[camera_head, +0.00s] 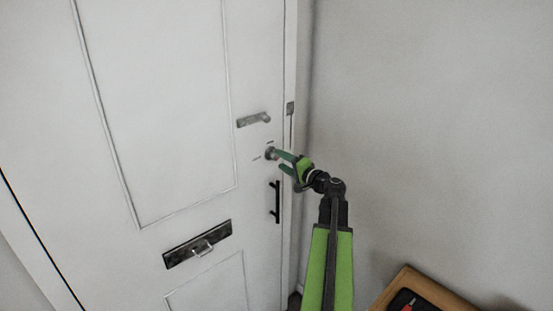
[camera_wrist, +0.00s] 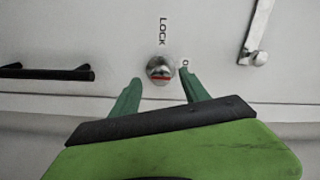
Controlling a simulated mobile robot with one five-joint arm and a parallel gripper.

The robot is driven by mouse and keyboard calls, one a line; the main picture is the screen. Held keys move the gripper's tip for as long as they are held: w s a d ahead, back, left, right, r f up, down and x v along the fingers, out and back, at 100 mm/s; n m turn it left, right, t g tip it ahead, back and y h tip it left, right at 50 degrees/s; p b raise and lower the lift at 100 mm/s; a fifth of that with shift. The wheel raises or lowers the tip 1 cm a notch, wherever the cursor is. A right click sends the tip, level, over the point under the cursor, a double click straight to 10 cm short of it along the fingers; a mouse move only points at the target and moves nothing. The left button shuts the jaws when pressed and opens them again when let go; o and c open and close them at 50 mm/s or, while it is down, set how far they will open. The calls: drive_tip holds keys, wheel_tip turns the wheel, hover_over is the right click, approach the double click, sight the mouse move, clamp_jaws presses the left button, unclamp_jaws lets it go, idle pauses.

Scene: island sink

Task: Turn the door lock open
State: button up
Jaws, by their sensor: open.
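The door lock (camera_wrist: 160,68) is a round metal knob with a red-marked slot, and the word LOCK is printed beside it in the wrist view. My green gripper (camera_head: 286,162) is at the door by the lock. In the wrist view my gripper (camera_wrist: 160,88) is open, with one finger on each side just below the knob. Nothing is held between the fingers. Contact with the knob cannot be told. Another label beside the knob is partly hidden by the right finger.
A black pull handle (camera_head: 276,202) is mounted below the lock, and a dark letter slot (camera_head: 197,244) lies lower left. A grey wall (camera_head: 430,110) stands to the right. A wooden table (camera_head: 412,287) with a dark item is at the lower right.

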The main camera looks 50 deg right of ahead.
drive_tip(key=s+a, duration=0.1)
drive_tip(key=s, duration=1.2)
drive_tip(key=w+a+f+n+g+y, duration=0.25)
drive_tip(key=w+a+f, duration=0.2)
drive_tip(key=a, duration=0.35)
drive_tip(key=w+a+f+n+g+y, duration=0.25)
drive_tip(key=w+a+f, duration=0.2)
drive_tip(key=a, duration=0.45)
drive_tip(key=w+a+f+n+g+y, duration=0.25)
drive_tip(key=w+a, duration=0.25)
drive_tip(key=a, duration=0.3)
drive_tip(key=s+a+f+n+g+h, duration=0.1)
drive_tip(key=a+f+n+g+h, duration=0.1)
drive_tip(key=a, duration=0.7)
drive_tip(key=s+a+f+n+g+h, duration=0.2)
drive_tip(key=a+f+g, duration=0.3)
drive_tip(key=a, duration=0.4)
drive_tip(key=s+a+f+n+g+h, duration=0.2)
drive_tip(key=a+f+n+g, duration=0.1)
drive_tip(key=a, duration=0.7)
wheel_tip(320, 180, down, 2)
drive_tip(key=shift+f+n, duration=0.15)
drive_tip(key=shift+n, duration=0.4)
drive_tip(key=shift+a+g, duration=0.1)
drive_tip(key=shift+g, duration=0.15)
